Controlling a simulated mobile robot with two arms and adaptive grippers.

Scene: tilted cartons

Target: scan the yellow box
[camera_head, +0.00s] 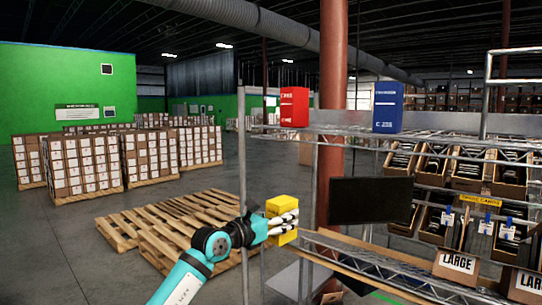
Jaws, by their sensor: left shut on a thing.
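The yellow box (281,205) is in the head view, just below and left of the middle, held upright in the air in front of the rack's post. My left gripper (284,222) is shut on it, with pale fingers across its near side that hide part of it. My left arm is teal and black and comes in from the bottom left. My right gripper is not in view. I cannot make out a scanner.
A metal rack (350,130) holds a red box (294,107) and a blue box (387,107) on its top shelf. A dark monitor (370,203) hangs below. Cartons labelled LARGE (457,265) stand at right. Empty pallets (165,225) lie on the floor behind my arm.

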